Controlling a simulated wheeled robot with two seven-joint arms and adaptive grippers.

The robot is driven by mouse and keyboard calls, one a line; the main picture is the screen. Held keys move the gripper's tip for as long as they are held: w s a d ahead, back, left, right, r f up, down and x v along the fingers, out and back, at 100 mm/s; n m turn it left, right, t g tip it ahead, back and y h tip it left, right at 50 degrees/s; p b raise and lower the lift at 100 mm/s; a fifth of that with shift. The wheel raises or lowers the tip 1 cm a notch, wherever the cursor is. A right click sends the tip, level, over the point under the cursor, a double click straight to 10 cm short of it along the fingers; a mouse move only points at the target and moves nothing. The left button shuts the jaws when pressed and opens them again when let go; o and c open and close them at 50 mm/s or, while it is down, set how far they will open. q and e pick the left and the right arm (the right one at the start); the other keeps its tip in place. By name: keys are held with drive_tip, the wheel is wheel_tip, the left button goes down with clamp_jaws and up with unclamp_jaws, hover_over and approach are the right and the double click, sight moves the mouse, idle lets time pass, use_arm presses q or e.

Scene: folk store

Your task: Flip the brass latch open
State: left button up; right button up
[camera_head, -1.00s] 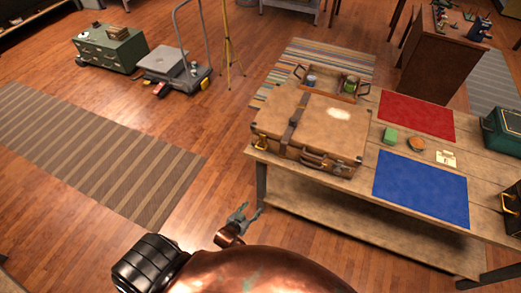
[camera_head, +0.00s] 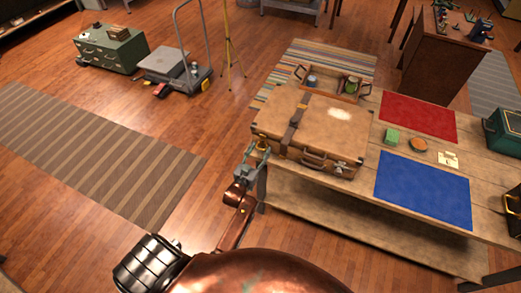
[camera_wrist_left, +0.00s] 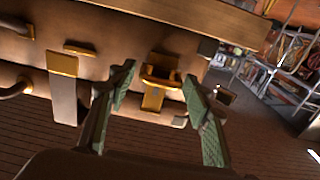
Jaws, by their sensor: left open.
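The brown suitcase (camera_head: 325,125) lies closed on the wooden table, with a leather strap (camera_head: 296,113) over it and a handle (camera_head: 313,158) on its front. My left gripper (camera_head: 258,153) is at the suitcase's left front corner. In the left wrist view the brass latch (camera_wrist_left: 154,98) is on the suitcase front, seen between the two green-padded fingers of the left gripper (camera_wrist_left: 163,82). The fingers are open and apart from the latch on both sides. Whether the fingertips touch the suitcase cannot be told. My right gripper is out of view.
Behind the suitcase stands an open wooden tray (camera_head: 328,92) with small items.

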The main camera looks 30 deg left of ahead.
use_arm(q)
drive_tip(key=shift+w+a, duration=0.1)
drive_tip(key=shift+w, duration=0.3)
drive_tip(key=shift+c, duration=0.4)
clamp_jaws()
